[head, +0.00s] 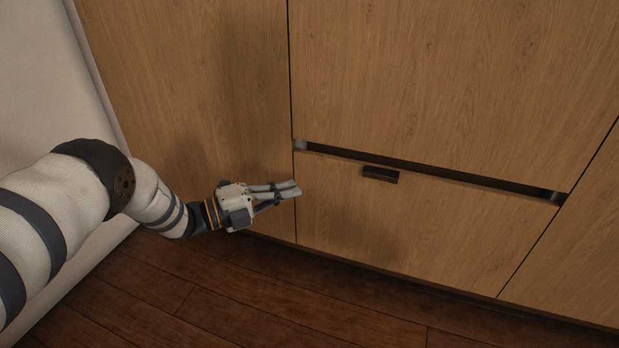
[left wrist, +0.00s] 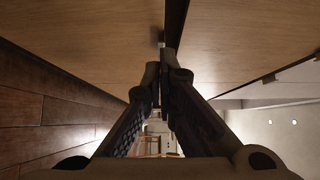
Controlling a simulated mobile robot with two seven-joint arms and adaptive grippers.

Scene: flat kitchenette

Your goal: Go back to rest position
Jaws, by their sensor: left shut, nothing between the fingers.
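My left gripper (head: 294,189) is shut and empty. It is in front of the wooden cabinet, near the left edge of a low drawer (head: 420,228). The drawer has a small dark handle (head: 380,174) at its top, to the right of the gripper and apart from it. A narrow dark gap shows along the drawer's top edge, with metal bits at both ends. In the left wrist view the two fingers (left wrist: 161,82) come together with nothing between them. My right gripper is not in view.
A tall wooden panel (head: 190,80) stands left of the drawer and another panel (head: 460,75) is above it. A pale wall (head: 35,80) is at the far left. The dark plank floor (head: 250,290) is clear in front of the cabinet.

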